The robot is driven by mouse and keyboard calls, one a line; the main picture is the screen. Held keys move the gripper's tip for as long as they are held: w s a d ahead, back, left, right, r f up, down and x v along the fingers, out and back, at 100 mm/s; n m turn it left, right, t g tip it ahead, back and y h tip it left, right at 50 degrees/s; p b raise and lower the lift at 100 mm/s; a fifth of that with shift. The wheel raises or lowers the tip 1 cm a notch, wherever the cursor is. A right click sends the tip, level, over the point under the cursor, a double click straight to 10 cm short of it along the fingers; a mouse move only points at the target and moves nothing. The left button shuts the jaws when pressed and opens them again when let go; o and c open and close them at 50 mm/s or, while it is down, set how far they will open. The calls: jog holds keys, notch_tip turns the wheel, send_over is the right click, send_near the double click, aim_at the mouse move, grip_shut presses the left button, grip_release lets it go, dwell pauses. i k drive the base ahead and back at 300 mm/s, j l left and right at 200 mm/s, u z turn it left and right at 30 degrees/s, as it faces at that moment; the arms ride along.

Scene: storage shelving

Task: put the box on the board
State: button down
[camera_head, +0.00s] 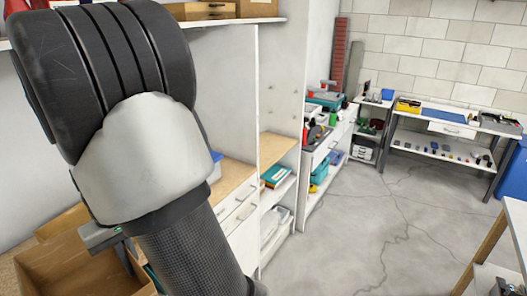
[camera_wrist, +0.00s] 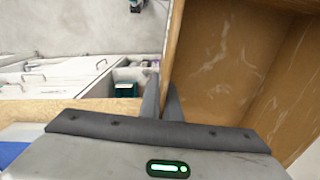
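An open brown box (camera_head: 75,268) is at the lower left of the head view, partly cut off by the frame edge and partly behind my arm. In the wrist view the box (camera_wrist: 235,60) fills the right side, its hollow inside showing. My gripper (camera_wrist: 161,100) has one finger on each side of the box's near-left wall, close together, and appears shut on that wall. In the head view the fingers are mostly hidden. A tan wooden board (camera_head: 232,180) tops the drawer unit right of my arm; a tan surface (camera_wrist: 70,109) also shows in the wrist view.
A white upright panel (camera_head: 283,80) stands beside the drawer unit. A shelf above holds brown boxes (camera_head: 200,10). A blue-lidded container (camera_head: 215,166) stands on the board, close to my arm. Workbenches (camera_head: 440,122) with tools line the far wall. The concrete floor (camera_head: 365,220) is open.

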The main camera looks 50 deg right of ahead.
aim_at(262, 150)
jog(key=l+z, duration=0.2)
jog(key=i+l+z, duration=0.25)
jog(key=l+z, duration=0.35)
jog(key=i+l+z, duration=0.1)
jog(key=z, duration=0.3)
jog(key=i+l+z, duration=0.15)
jog(key=z, duration=0.2)
jog(key=i+l+z, duration=0.25)
jog(key=i+z, duration=0.2)
jog(key=i+l+z, duration=0.15)
jog(key=i+z, duration=0.35)
jog(key=i+u, duration=0.3)
jog(key=u, duration=0.15)
jog(key=i+l+u, duration=0.2)
jog(key=u, duration=0.25)
jog(key=i+l+u, duration=0.25)
jog(key=i+u, duration=0.25)
jog(key=i+l+u, duration=0.1)
jog(key=l+u, duration=0.35)
jog(key=i+l+u, duration=0.2)
jog(key=u, duration=0.25)
jog(key=l, duration=0.1)
